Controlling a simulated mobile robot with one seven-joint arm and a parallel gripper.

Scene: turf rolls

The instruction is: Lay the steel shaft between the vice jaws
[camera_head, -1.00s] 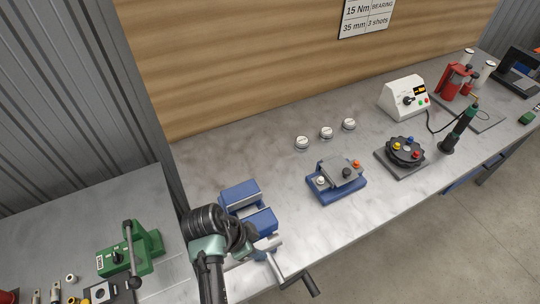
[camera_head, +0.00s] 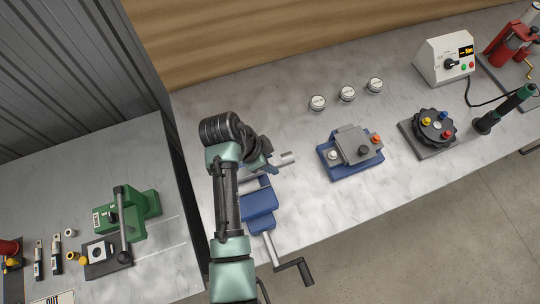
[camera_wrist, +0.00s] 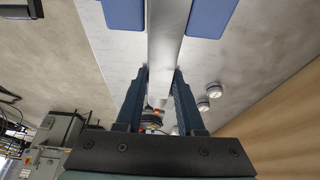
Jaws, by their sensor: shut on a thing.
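My gripper (camera_head: 262,160) is at the back of the blue vice (camera_head: 260,204) and partly hidden by my arm. It is shut on the steel shaft, a light grey bar whose end (camera_head: 287,158) sticks out to the right. In the wrist view my fingers (camera_wrist: 161,78) press on both sides of the shaft (camera_wrist: 167,35), which runs up out of the picture. The two blue vice jaws (camera_wrist: 209,16) show on either side of it there, with gaps. Whether the shaft is above the jaws or down between them I cannot tell. The vice handle (camera_head: 293,268) hangs over the front edge.
A blue and grey fixture (camera_head: 352,151) with knobs stands right of the vice. Three round white-topped pieces (camera_head: 347,93) lie behind it. A black rotary fixture (camera_head: 433,128) is farther right. A green press (camera_head: 130,214) stands on the left bench.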

